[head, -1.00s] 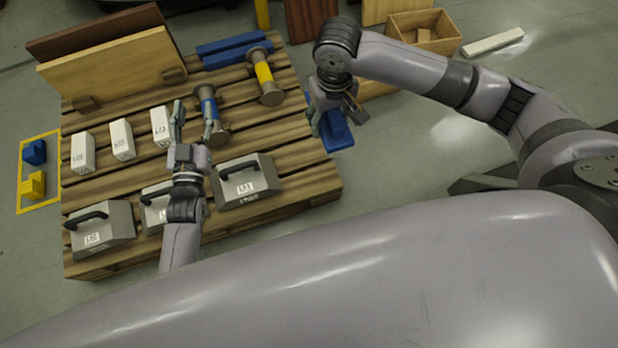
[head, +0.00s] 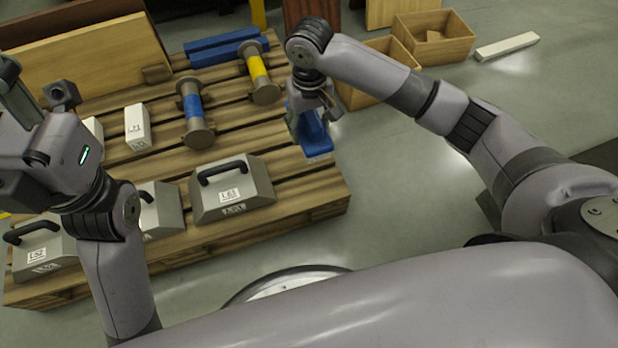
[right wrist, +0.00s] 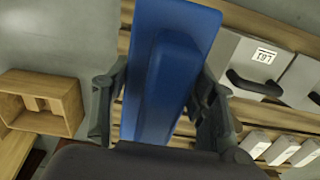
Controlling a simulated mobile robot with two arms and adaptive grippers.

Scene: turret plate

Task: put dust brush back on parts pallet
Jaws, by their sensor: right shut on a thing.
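The blue dust brush (head: 316,143) is at the right edge of the wooden parts pallet (head: 318,190) in the head view. My right gripper (head: 312,108) is shut on it from above. In the right wrist view the brush (right wrist: 170,75) lies between the two fingers (right wrist: 160,110), with pallet boards behind it; I cannot tell if it touches them. My left gripper (head: 22,100) is at the left edge of the head view, raised in front of the pallet's left part. Its fingers are partly cut off, so its opening is unclear.
Grey cases with black handles (head: 232,190) stand along the pallet's near side. White blocks (head: 137,127), a blue spool (head: 193,112), a yellow spool (head: 260,75) and blue bars (head: 225,48) are also on it. Wooden boxes (head: 433,38) stand behind right. Bare boards lie left of the brush.

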